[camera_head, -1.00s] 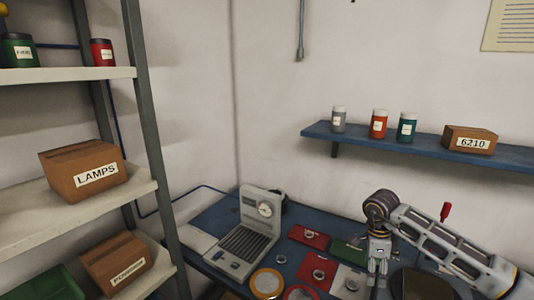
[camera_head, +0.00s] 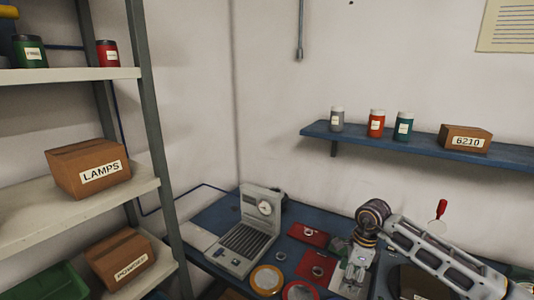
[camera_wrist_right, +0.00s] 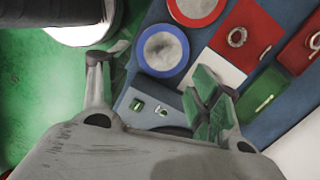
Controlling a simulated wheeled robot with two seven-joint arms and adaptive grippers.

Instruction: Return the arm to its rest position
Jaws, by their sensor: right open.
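My right arm (camera_head: 440,252) comes in from the right of the head view, over the blue bench. My right gripper (camera_head: 352,278) points down at its end, over the mats at the front. In the right wrist view, the gripper's two fingers (camera_wrist_right: 155,78) are spread apart with nothing held between them. A round blue-rimmed dish (camera_wrist_right: 163,50) shows beyond the fingertips. A bearing ring (camera_wrist_right: 237,37) lies on a red mat (camera_wrist_right: 260,25) to the right. My left gripper is not in view.
A grey device with a dial (camera_head: 248,240) stands on the bench, left of my arm. Yellow-rimmed (camera_head: 266,280) and red-rimmed (camera_head: 300,291) dishes lie in front. A blue wall shelf (camera_head: 350,137) holds jars and a box. A storage rack (camera_head: 80,215) stands at left.

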